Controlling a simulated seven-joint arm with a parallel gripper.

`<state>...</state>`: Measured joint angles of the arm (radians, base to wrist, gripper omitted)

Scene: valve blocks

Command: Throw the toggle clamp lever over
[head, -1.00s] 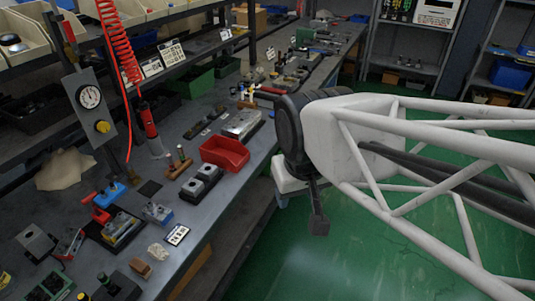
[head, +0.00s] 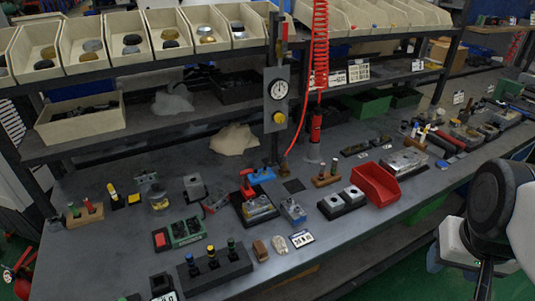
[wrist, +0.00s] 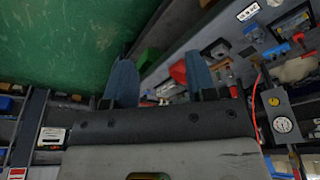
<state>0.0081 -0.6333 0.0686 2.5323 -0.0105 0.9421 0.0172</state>
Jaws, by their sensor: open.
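A red lever (head: 247,183) stands up at the left rear of a fixture on the bench, in the middle of the head view. It looks like the toggle clamp's lever. The fixture has a dark base plate (head: 241,212) with a metal block (head: 257,205) on it. A blue part (head: 262,176) lies just behind. My gripper (wrist: 160,82) is open and empty in the wrist view, its two blue-grey fingers spread. It is off the bench's right front side, well away from the lever. In the head view its fingers are not clearly visible.
A red bin (head: 376,185) and twin grey blocks (head: 343,201) stand right of the fixture. A gauge panel (head: 279,100) and a red coiled hose (head: 320,60) rise behind. A three-knob block (head: 214,265) is at front left. Green floor lies beneath my gripper.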

